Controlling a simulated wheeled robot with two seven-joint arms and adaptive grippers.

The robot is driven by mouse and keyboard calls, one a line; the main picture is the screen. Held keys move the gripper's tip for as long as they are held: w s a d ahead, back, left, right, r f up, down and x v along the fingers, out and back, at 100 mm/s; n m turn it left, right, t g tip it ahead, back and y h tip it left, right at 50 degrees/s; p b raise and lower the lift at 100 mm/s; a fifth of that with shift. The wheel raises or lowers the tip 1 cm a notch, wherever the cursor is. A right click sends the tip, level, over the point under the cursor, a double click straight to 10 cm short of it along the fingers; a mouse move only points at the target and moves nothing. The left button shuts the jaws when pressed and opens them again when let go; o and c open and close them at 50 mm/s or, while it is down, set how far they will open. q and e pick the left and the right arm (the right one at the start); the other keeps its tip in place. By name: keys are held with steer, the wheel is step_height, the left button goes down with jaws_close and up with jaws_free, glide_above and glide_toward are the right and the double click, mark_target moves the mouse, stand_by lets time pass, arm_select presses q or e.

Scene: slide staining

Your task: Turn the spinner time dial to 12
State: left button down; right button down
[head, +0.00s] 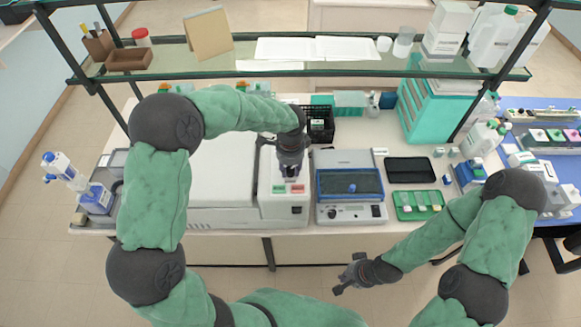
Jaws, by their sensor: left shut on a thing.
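The spinner (222,190) is the large white machine left of centre, with a control panel (275,205) on its right side. The panel has a green and a red button. My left gripper (290,174) points down onto this panel, just above the buttons. It is shut on the time dial, which the fingers mostly hide; its number cannot be read. My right gripper (350,282) is empty and open, low in front of the bench's front edge, apart from everything.
A smaller grey device (348,212) with a blue window and knobs stands right of the spinner. A black tray (410,170), a green slide rack (418,205) and a teal cabinet (423,112) lie further right. A glass shelf (215,58) spans above the bench's back.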

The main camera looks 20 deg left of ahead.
mark_target(289, 172)
arm_select(q)
steer(key=shift+s+f, duration=0.2)
steer(key=shift+f, duration=0.05)
steer(key=c, duration=0.9)
jaws_free()
steer(key=shift+w+a+r, duration=0.1)
steer(key=shift+r, duration=0.15)
steer(key=shift+w+r, duration=0.1)
steer(key=shift+r, duration=0.15)
step_height(289, 172, up, 11)
steer(key=shift+s+r, duration=0.15)
steer(key=shift+s, duration=0.2)
